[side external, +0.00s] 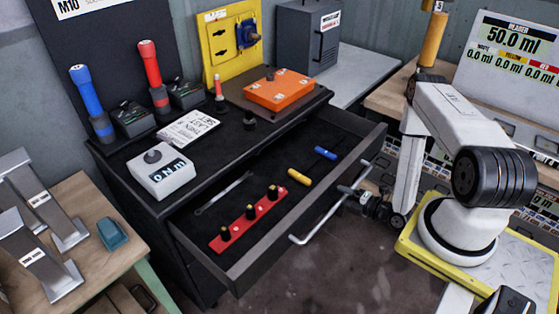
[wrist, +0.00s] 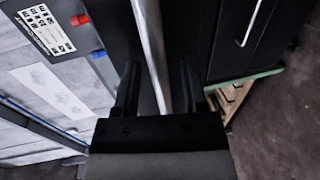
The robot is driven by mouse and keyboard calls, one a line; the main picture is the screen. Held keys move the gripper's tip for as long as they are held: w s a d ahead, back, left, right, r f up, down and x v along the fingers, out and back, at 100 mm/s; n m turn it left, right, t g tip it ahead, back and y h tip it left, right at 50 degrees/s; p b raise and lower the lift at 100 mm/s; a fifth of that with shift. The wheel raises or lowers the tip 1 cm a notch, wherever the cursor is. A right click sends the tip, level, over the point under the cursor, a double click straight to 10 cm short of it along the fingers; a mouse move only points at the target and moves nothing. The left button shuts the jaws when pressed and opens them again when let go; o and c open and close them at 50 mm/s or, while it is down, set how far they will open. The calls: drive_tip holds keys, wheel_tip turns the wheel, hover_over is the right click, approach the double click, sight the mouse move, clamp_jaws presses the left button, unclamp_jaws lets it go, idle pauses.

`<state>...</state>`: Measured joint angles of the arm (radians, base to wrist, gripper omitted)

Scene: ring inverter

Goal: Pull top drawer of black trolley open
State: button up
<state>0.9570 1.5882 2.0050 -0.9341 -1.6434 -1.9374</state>
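The black trolley (side external: 150,210) stands in the middle of the side view. Its top drawer (side external: 232,272) is pulled well out, with its inside showing. A pale bar handle (side external: 318,226) runs along the drawer front. My gripper (side external: 350,190) is at the handle's right part, low in front of the drawer. In the wrist view, the handle bar (wrist: 150,45) passes between the two fingers of my gripper (wrist: 158,82). The fingers stand apart, with gaps beside the bar. Whether either finger touches it is unclear.
The drawer holds a red strip with black knobs (side external: 247,218), a wrench (side external: 223,193), a yellow piece (side external: 299,178) and a blue piece (side external: 325,153). Several devices crowd the trolley top, including an orange box (side external: 279,90). A wooden table (side external: 85,205) stands left. Open floor lies in front.

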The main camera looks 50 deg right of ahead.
drive_tip(key=shift+s, duration=0.15)
wheel_tip(320, 180, up, 8)
drive_tip(key=s, duration=0.2)
drive_tip(key=shift+s+f, duration=0.2)
drive_tip(key=shift+s, duration=0.1)
idle(0.6)
